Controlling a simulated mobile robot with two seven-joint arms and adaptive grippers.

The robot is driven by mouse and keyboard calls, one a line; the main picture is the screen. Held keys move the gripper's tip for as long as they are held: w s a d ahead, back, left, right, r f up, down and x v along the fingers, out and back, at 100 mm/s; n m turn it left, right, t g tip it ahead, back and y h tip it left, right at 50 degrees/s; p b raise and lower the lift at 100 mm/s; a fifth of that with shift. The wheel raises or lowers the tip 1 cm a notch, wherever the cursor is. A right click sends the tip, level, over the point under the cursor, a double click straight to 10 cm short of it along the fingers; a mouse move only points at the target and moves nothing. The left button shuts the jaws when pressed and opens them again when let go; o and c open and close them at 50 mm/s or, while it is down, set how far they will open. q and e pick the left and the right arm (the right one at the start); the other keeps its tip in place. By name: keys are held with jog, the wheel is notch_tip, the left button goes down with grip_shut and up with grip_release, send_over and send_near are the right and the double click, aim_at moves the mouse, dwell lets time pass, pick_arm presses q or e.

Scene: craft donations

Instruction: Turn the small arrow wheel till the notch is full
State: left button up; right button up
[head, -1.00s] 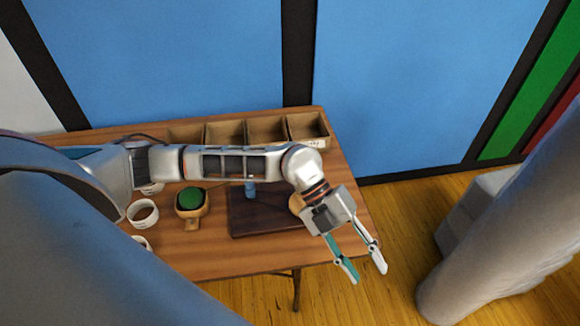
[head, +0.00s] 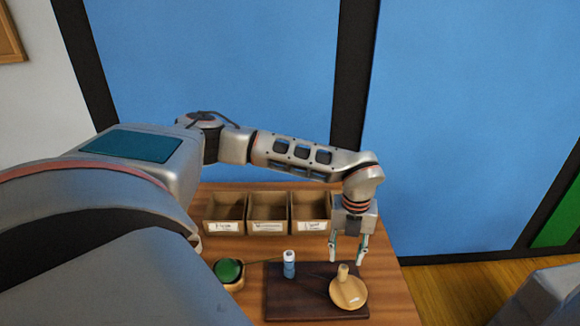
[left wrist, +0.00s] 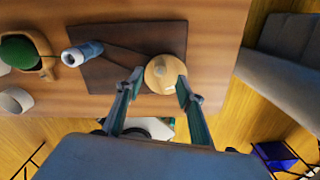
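My left gripper (head: 347,256) hangs above the back right part of a dark board (head: 285,307) on the table. Its two fingers are apart with nothing between them. A round pale wooden piece with a short neck (head: 348,291) sits on the board, just in front of and below the fingertips; in the left wrist view the wooden piece (left wrist: 165,72) shows between and beyond them. A blue bottle-like item with a white top (head: 289,266) stands at the board's back edge. I cannot make out an arrow or a notch on anything. My right gripper is not in view.
A row of open wooden bins with white labels (head: 268,226) stands along the back of the table (head: 398,290). A green dome in a wooden holder (head: 230,271) is left of the board. White round items (left wrist: 16,100) show in the left wrist view.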

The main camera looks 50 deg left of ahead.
aim_at(344, 267)
pick_arm(q)
notch_tip(344, 267, down, 3)
jog(key=shift+f+b, duration=0.15)
jog(key=shift+b, duration=0.85)
notch_tip(344, 267, down, 3)
jog(key=shift+f+b, duration=0.2)
jog(key=shift+b, duration=1.05)
jog(key=shift+f+b, duration=0.3)
jog(key=shift+f, duration=0.15)
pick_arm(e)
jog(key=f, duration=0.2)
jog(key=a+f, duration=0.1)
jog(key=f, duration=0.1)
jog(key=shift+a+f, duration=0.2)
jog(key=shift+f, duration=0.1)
